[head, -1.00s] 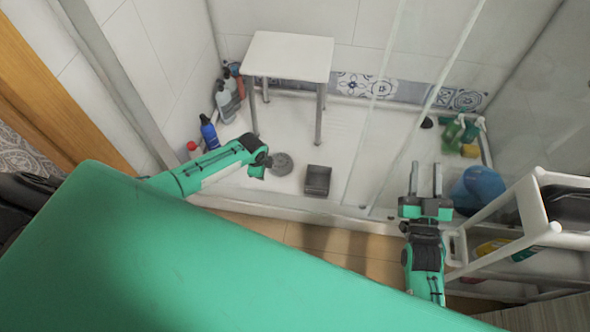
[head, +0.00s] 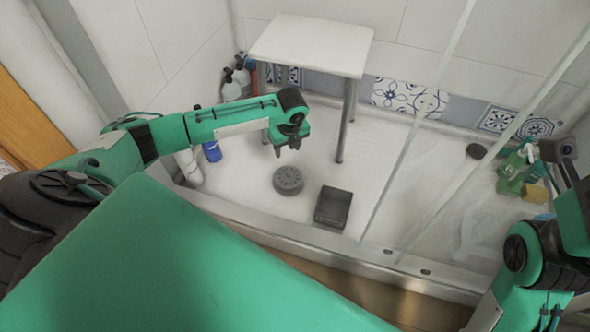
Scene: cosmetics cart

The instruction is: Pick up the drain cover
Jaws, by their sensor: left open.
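The drain cover (head: 288,180) is a round dark grey disc with slots in its top. It lies on the white shower floor, left of a dark grey square box. My left gripper (head: 287,148) hangs above and just behind the drain cover in the picture, fingers pointing down, open and empty. It looks apart from the cover, and the cover is fully visible. My right arm comes in at the lower right edge; its gripper end is partly cut off and its jaws cannot be made out.
The dark square box (head: 332,207) stands close right of the drain cover. A white stool (head: 313,45) stands behind. A blue bottle (head: 212,151) is partly behind my left arm. Green bottles (head: 512,166) stand at the right, beyond the glass panel. A raised sill (head: 300,243) edges the front.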

